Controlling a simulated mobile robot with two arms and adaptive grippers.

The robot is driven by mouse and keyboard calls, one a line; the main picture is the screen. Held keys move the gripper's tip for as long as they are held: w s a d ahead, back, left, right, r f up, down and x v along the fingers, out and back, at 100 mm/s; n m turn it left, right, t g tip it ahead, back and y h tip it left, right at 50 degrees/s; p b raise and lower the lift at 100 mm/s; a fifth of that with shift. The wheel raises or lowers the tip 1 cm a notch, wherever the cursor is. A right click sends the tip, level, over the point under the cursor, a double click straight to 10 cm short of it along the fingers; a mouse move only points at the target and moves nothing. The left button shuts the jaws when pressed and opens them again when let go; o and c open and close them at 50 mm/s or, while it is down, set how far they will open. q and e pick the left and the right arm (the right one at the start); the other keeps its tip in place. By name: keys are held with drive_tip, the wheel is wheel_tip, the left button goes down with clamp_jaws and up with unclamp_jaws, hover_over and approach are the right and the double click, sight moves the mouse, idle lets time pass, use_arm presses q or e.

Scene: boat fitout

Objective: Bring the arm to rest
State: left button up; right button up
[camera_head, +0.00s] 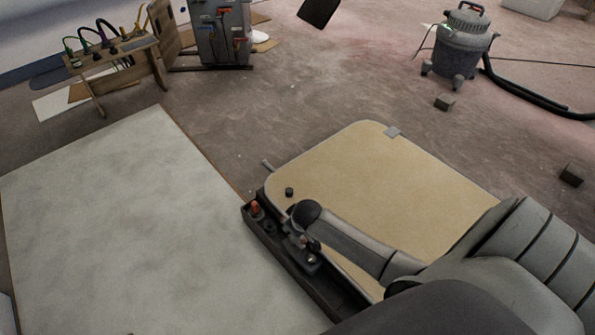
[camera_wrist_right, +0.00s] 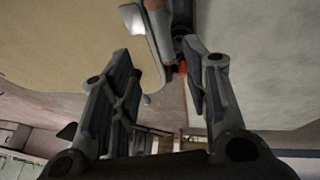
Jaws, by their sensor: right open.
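My right arm comes in from the lower right in the head view. Its gripper (camera_head: 300,242) is over or beside the narrow dark tray (camera_head: 276,244) along the edge of the tan panel; the exact gap is hard to judge. In the right wrist view my right gripper (camera_wrist_right: 158,56) has its two fingers well apart, with nothing seen gripped. A small orange-red part (camera_wrist_right: 182,68) shows close to one finger, apparently farther off. My left gripper is not in view.
The tan panel (camera_head: 385,190) bears a small black cylinder (camera_head: 289,192). A large pale board (camera_head: 120,215) fills the left. A grey vacuum (camera_head: 459,45) with a black hose stands at the back right. A wooden rack (camera_head: 112,52) with cables is at the back left. Open floor lies between.

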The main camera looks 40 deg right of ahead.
idle(0.6)
